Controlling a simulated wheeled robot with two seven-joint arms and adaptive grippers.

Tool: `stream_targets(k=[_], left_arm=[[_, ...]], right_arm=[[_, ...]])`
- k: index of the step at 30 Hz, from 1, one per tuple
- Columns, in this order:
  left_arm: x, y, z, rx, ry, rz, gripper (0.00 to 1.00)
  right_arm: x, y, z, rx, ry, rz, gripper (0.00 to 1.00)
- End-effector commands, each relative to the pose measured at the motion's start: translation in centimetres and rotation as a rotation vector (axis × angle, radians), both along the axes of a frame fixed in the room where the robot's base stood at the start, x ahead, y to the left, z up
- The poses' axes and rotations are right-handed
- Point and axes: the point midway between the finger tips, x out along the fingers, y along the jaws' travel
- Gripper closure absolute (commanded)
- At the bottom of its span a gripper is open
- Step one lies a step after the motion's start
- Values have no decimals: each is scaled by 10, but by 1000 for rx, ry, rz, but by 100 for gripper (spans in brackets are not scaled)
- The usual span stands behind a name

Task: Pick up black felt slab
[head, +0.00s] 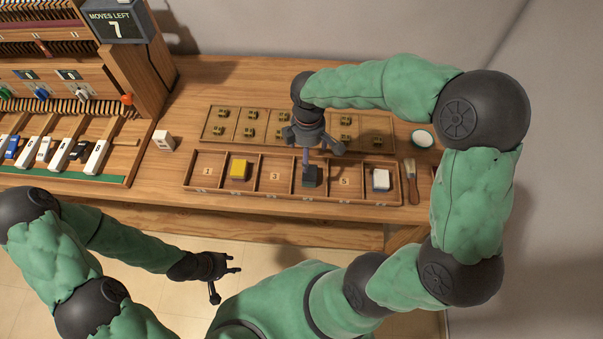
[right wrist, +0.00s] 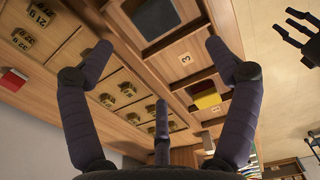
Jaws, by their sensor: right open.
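The black felt slab (head: 312,178) lies in the fourth compartment of the front wooden tray (head: 222,188), between the compartments marked 3 and 5. In the right wrist view the dark slab (right wrist: 155,17) shows at the top, partly cut off by the frame edge. My right gripper (head: 312,143) is above the slab, pointing down, with its fingers spread and nothing between them. Its fingers (right wrist: 158,50) also show spread in the right wrist view. My left gripper (head: 225,281) is open and empty, low in front of the bench.
A yellow block (head: 239,170) and a white block (head: 381,180) sit in other compartments. Behind is a tray of brass pieces (head: 226,124). A brush (head: 411,181) and a round dish (head: 422,139) lie to the right. The keyboard cabinet (head: 133,62) stands left.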

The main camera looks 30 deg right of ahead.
Motion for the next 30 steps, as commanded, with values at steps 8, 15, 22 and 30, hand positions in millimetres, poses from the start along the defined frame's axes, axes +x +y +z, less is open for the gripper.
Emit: stream_targets(k=[8,15,22,30], left_arm=[[0,0,-11,0,0,0,60],[0,0,-18,0,0,0,60],[0,0,-29,0,0,0,60],[0,0,-41,0,0,0,60]], right_arm=[[-1,0,-32,-1,3,8,12],[-1,-1,-57,0,1,6,12],[-2,-3,-77,0,1,5,12],[-3,-4,-108,1,1,5,12]])
